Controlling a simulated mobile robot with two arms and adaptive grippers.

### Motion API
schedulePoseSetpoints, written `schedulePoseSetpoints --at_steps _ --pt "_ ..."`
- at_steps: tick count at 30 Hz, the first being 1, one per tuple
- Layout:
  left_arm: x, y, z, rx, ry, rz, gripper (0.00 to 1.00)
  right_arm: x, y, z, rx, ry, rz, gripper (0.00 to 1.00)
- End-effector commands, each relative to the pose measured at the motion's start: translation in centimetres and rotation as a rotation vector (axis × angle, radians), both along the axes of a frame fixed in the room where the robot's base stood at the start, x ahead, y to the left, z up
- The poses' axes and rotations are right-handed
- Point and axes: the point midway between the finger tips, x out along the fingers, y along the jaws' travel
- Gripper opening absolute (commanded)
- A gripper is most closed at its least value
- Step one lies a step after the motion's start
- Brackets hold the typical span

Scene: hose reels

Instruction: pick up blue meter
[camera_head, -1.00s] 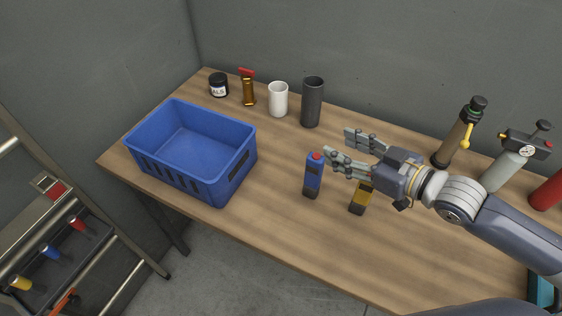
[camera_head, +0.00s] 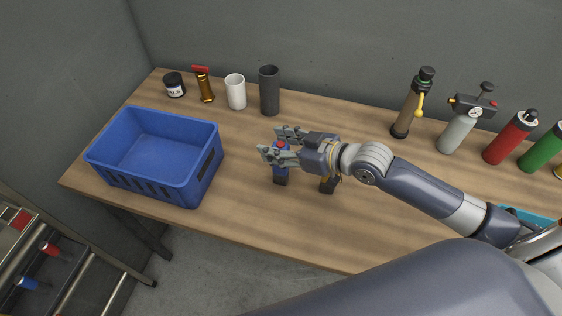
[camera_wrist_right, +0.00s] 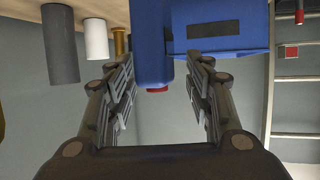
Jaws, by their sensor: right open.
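The blue meter (camera_head: 281,175) stands upright on the wooden table, with a red part on top. My right gripper (camera_head: 272,143) is open at the meter's upper part, and its fingers partly hide it in the head view. In the right wrist view, the blue meter (camera_wrist_right: 153,45) shows upside down between the open fingers (camera_wrist_right: 160,75), its red top pointing down. I cannot tell whether either finger touches it. My left gripper is not in view.
A yellow-and-black meter (camera_head: 328,184) stands just right, under my right gripper. A blue crate (camera_head: 205,180) is to the left. A dark cylinder (camera_head: 269,92), white cup (camera_head: 235,92), brass valve (camera_head: 205,88) and black jar (camera_head: 174,85) stand behind. Several cylinders line the back right.

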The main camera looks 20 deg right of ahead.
Motion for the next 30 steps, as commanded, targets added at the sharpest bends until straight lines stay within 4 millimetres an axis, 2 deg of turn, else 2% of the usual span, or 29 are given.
schedulePoseSetpoints --at_steps 2,7,16,22,23,30 --pt "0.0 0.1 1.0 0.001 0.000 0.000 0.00 0.8 0.8 0.0 0.004 -0.001 -0.001 0.48" --pt "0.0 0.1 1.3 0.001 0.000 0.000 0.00 2.1 1.7 -0.9 0.002 -0.001 -0.001 0.48" --pt "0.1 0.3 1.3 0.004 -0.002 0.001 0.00 2.3 1.9 -1.3 0.000 -0.001 0.000 0.48" --pt "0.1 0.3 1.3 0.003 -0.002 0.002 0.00 2.3 1.9 -1.2 0.000 -0.001 0.000 0.03" --pt "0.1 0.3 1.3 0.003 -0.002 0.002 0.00 2.3 1.9 -1.2 0.000 -0.001 0.000 0.00" --pt "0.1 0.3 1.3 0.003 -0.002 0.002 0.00 2.3 1.9 -1.3 0.000 0.000 0.000 0.00"
